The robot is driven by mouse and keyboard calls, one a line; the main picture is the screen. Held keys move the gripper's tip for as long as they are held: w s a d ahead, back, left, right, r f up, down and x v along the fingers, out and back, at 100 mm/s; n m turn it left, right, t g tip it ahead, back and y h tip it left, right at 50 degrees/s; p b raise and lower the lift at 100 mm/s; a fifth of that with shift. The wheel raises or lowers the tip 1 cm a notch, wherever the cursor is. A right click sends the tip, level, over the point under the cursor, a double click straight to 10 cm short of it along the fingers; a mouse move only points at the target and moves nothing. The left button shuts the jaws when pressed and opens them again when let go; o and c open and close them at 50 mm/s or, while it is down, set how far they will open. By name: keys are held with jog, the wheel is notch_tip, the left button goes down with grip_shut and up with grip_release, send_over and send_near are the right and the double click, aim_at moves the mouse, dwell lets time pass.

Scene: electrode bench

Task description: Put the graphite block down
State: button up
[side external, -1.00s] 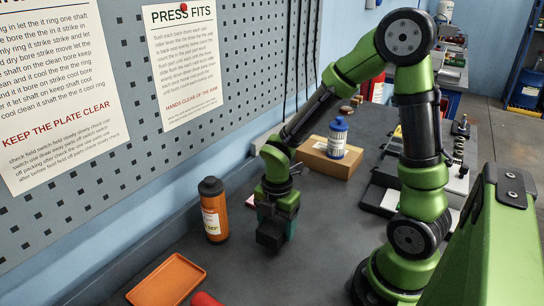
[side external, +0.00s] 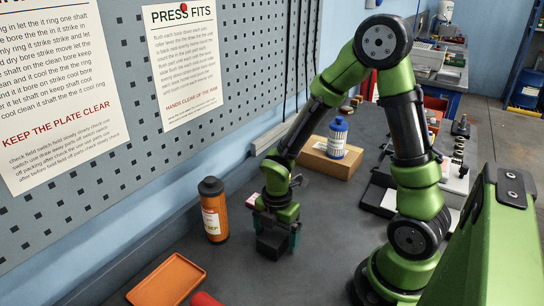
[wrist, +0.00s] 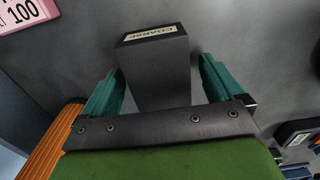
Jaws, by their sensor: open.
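The graphite block (side external: 271,246) is a dark grey block beside the orange bottle on the bench. In the wrist view, the block (wrist: 160,75) has a pale label reading COARSE on one end and sits between my teal fingers. My gripper (wrist: 160,68) is open around it, with a visible gap on each side. In the side view, my gripper (side external: 277,238) points down over the block. The block seems to rest on the bench top; its underside is hidden.
An orange bottle with a dark cap (side external: 213,210) stands close on the left. An orange tray (side external: 168,280) and a red object (side external: 205,299) lie at the front. A cardboard box (side external: 330,160) carries a blue-capped bottle (side external: 338,138) behind.

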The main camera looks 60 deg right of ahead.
notch_tip(320, 180, up, 12)
notch_tip(320, 180, up, 6)
jog(key=m+t, duration=0.3)
jog(key=m, duration=0.7)
send_over(277, 232)
jog(key=s+a, duration=0.2)
jog(key=s+a+r+m+t+y, duration=0.1)
jog(key=s+r+m+t+y, duration=0.1)
jog(key=m, duration=1)
notch_tip(277, 232, up, 4)
jog(key=shift+s+a+f+t, duration=0.2)
jog(key=shift+s+t, duration=0.35)
jog(key=shift+t, duration=0.55)
